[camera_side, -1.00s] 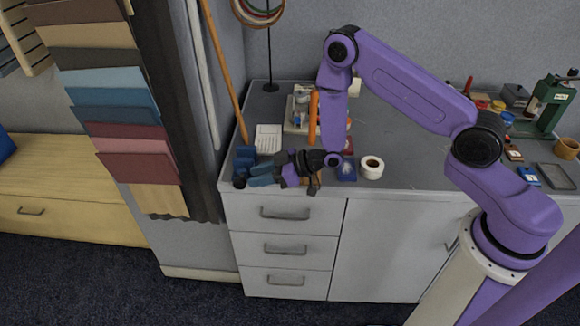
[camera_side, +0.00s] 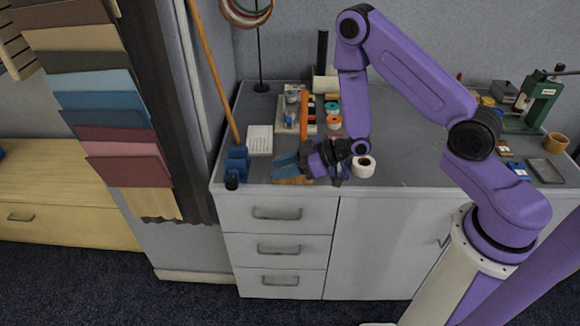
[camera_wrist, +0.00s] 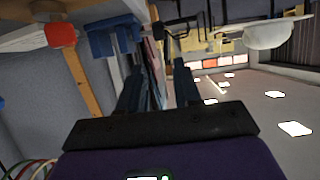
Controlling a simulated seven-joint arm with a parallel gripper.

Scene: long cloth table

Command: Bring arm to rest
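My gripper (camera_wrist: 150,72) shows in the wrist view as two dark fingers, apart, with nothing seen held between them. In the side view my gripper (camera_side: 308,160) is at the end of the purple arm, over the front left part of the grey table (camera_side: 405,175). It points left, toward a blue holder (camera_side: 237,163). A flat blue piece (camera_side: 286,162) and a brown piece (camera_side: 294,181) show close to the fingers; whether they touch is unclear.
A white tape roll (camera_side: 364,167) stands close beside the wrist. A tray of small parts (camera_side: 290,112) and coloured rolls (camera_side: 333,122) lie behind. An orange pole (camera_side: 214,75) leans at the left. A green press (camera_side: 540,103) is at the right. The table's middle front is clear.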

